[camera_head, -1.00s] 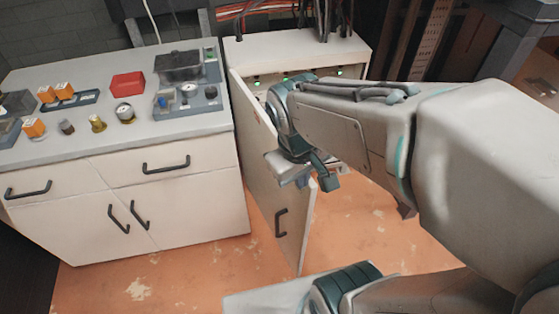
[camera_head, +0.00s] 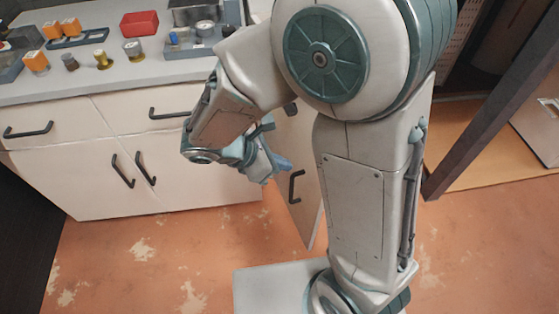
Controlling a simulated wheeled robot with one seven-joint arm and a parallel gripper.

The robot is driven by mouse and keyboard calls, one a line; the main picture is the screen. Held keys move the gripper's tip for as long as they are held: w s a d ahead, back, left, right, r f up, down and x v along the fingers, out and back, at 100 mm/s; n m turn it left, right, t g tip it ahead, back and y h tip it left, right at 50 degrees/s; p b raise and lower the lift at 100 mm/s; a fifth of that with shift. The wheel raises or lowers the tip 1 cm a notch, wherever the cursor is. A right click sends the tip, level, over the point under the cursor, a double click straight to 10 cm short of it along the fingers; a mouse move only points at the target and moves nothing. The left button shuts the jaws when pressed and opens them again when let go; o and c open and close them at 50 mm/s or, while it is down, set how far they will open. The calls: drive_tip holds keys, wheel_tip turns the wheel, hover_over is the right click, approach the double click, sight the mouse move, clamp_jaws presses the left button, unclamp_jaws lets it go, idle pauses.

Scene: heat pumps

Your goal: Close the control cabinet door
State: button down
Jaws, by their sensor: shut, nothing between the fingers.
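The control cabinet door (camera_head: 309,215) is a pale panel that stands open, swung out toward me. Its dark bar handle (camera_head: 296,186) shows on the face toward the drawer unit. My arm covers the cabinet body and most of the door's upper part. My gripper (camera_head: 284,166) is shut and empty. It is just left of the door's handle in the picture, over the door's outer face. I cannot tell whether it touches the door.
A white drawer unit (camera_head: 75,180) with black handles stands left of the door. Its top holds a red box (camera_head: 139,23) and several small parts. The orange floor (camera_head: 150,265) in front is clear. A dark frame post (camera_head: 480,120) stands at right.

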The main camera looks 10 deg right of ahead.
drive_tip(key=w+d+f+b, duration=0.1)
drive_tip(key=d+f, duration=0.3)
drive_tip(key=d, duration=0.4)
drive_tip(key=shift+w, duration=0.4)
